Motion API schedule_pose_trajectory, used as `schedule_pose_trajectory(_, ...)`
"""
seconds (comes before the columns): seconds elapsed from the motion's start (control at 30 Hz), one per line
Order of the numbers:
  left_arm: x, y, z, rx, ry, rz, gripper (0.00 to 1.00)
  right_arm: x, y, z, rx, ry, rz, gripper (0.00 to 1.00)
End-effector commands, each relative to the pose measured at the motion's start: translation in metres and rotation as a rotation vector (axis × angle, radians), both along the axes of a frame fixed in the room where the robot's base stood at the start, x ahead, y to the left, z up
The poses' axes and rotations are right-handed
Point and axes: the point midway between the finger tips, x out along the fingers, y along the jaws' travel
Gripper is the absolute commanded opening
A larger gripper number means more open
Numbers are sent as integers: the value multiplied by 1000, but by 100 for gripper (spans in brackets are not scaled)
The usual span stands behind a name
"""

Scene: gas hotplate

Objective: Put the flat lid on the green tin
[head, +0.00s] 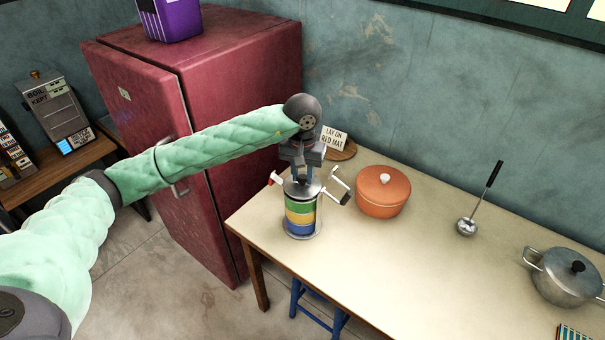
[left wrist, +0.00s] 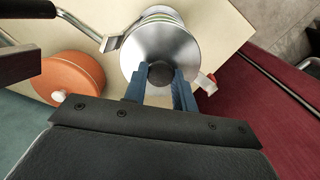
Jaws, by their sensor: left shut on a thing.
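The flat lid (head: 301,188) is a shiny metal disc with a dark knob. My left gripper (head: 307,175) is shut on the knob from above; the left wrist view shows the lid (left wrist: 150,45) below the blue fingers (left wrist: 161,82). The green tin (head: 300,205) is the top band of an upright stack, above a yellow tin (head: 300,218) and a blue tin (head: 300,229). The lid is level over the green tin, at or very near its rim; I cannot tell whether they touch. In the left wrist view the lid hides most of the stack. My right gripper is out of view.
A metal clip with a dark grip (head: 345,198) stands out right of the stack, and a red-tipped one (head: 276,179) left. An orange pot (head: 382,196) is close right. A ladle (head: 467,226) and steel pot (head: 566,277) stand farther right. The red fridge (head: 215,180) is left.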

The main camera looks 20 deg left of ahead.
Motion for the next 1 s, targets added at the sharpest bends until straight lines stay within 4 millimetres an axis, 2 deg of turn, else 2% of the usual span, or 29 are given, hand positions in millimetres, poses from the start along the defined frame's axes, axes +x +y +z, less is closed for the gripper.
schedule_pose_trajectory(0.37,0,0,0,0,0,0,4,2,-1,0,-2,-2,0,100)
schedule_pose_trajectory(1.0,0,0,-7,0,0,0,4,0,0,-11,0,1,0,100)
